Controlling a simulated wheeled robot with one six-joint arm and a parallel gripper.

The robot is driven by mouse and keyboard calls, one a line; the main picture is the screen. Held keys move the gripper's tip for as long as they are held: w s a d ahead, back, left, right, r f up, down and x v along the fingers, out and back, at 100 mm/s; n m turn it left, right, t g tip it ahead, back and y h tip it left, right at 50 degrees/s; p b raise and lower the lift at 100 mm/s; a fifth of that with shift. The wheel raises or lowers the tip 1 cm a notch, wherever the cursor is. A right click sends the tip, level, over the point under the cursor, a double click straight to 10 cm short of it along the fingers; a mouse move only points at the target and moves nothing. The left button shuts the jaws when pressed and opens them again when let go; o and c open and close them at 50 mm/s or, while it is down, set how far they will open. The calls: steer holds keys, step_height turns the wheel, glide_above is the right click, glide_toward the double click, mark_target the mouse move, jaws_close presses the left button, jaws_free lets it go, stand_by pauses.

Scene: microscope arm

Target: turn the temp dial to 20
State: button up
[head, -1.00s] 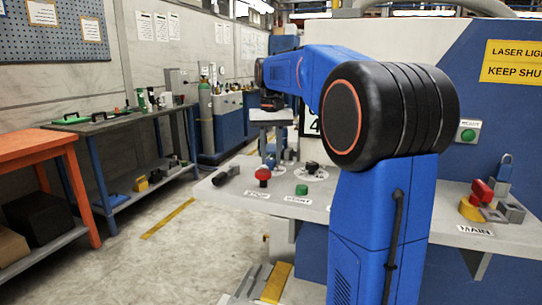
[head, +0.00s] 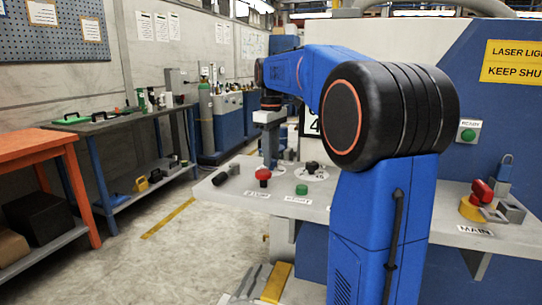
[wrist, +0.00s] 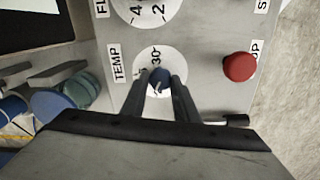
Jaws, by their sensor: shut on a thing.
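The temp dial is a small dark blue knob (wrist: 158,76) on a round white scale plate (wrist: 147,61), beside the label TEMP (wrist: 117,63). The number 30 shows on the plate just above the knob in the wrist view. A small light mark shows on the knob, but its exact reading is unclear. The other numbers are hidden by my fingers. My gripper (wrist: 161,82) is shut on the knob, one finger on each side. In the head view my gripper (head: 268,150) reaches down to the far side of the panel; the knob is hard to make out there.
A red button (wrist: 239,67) is right of the dial. It also shows in the head view (head: 263,174), near a green button (head: 301,189) and a black knob (head: 312,167). Another numbered plate (wrist: 147,10) lies beyond the dial. A red switch (head: 482,191) is at the right.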

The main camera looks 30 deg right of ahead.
steer(key=shift+n, duration=1.5)
steer(key=o, duration=1.1)
steer(key=shift+c, duration=0.2)
steer(key=shift+r, duration=0.15)
step_height(320, 180, up, 17)
